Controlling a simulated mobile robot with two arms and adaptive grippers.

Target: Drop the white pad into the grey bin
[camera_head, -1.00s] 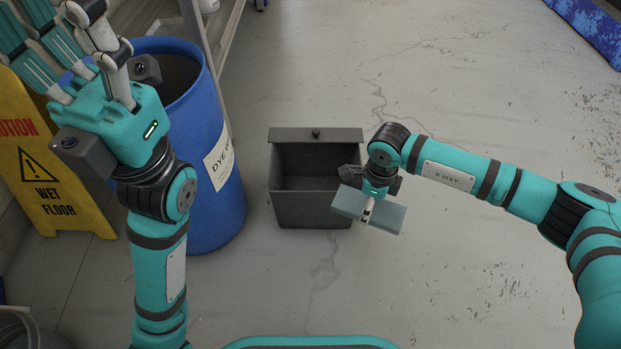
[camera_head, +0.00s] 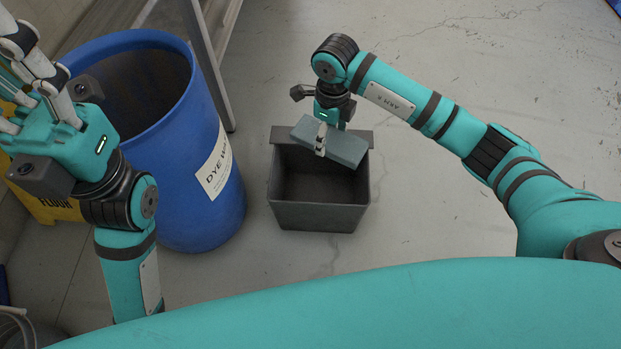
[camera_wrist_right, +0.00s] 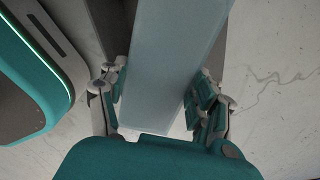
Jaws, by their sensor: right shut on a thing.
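The pad (camera_head: 345,149) is a flat, pale grey-blue block. My right gripper (camera_head: 321,139) is shut on it across its middle. It holds the pad tilted over the back part of the bin's opening, apart from the bin floor. In the right wrist view, the pad (camera_wrist_right: 172,55) lies between the fingers of the right gripper (camera_wrist_right: 162,82). The grey bin (camera_head: 316,217) stands on the floor with its top open, and its inside looks empty. The pad hides part of its back rim. My left gripper (camera_head: 38,75) is at the upper left, empty, with fingers apart.
A blue drum (camera_head: 195,215) with an open top stands just left of the bin. A yellow wet-floor sign (camera_head: 55,210) is behind my left arm. A metal frame leg (camera_head: 208,65) stands behind the drum. The floor right of the bin is clear.

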